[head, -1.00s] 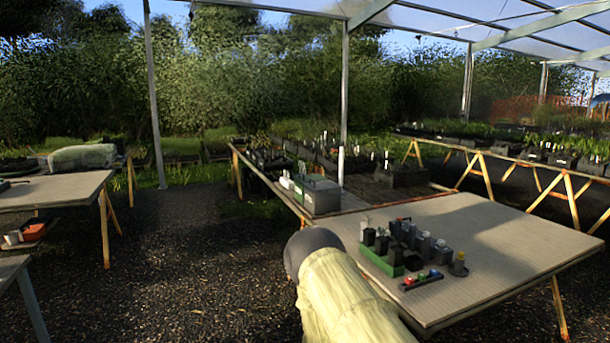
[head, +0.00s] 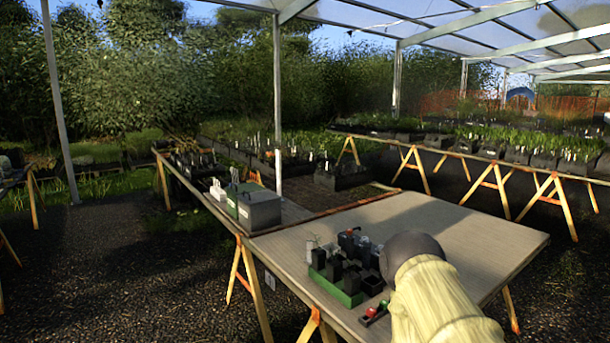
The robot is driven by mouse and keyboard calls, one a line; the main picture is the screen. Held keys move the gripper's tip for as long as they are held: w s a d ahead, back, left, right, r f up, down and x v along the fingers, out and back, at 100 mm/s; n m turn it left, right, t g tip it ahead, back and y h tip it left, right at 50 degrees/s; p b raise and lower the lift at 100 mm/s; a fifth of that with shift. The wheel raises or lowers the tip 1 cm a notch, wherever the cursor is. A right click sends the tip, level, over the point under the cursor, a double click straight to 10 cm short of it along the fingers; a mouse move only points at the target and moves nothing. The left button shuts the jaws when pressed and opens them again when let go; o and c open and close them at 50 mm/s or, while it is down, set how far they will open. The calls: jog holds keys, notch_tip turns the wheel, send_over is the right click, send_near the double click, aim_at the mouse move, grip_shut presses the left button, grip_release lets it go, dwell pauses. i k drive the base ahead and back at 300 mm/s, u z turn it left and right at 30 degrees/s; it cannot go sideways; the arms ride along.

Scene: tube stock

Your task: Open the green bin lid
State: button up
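A green bin (head: 241,188) stands at the far left side of the wooden table, partly hidden behind a grey box (head: 261,210). It is small in view, and I cannot tell the state of its lid. My arm, in a pale yellow sleeve with a dark grey rounded end, reaches in from the lower right over the near table. My gripper's fingers do not show. The arm's visible end is to the right of the bin and nearer to me, apart from it in the picture.
A green tray (head: 346,296) with several black pots stands on the near table (head: 455,230), left of my arm. Small coloured items lie in front of it, partly hidden. The table's right half is mostly bare. Trestle benches with plants stand behind, and dark gravel (head: 120,270) is open at left.

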aim_at(245, 185)
jog(key=z, duration=0.1)
jog(key=i, duration=1.65)
jog(key=u, duration=0.45)
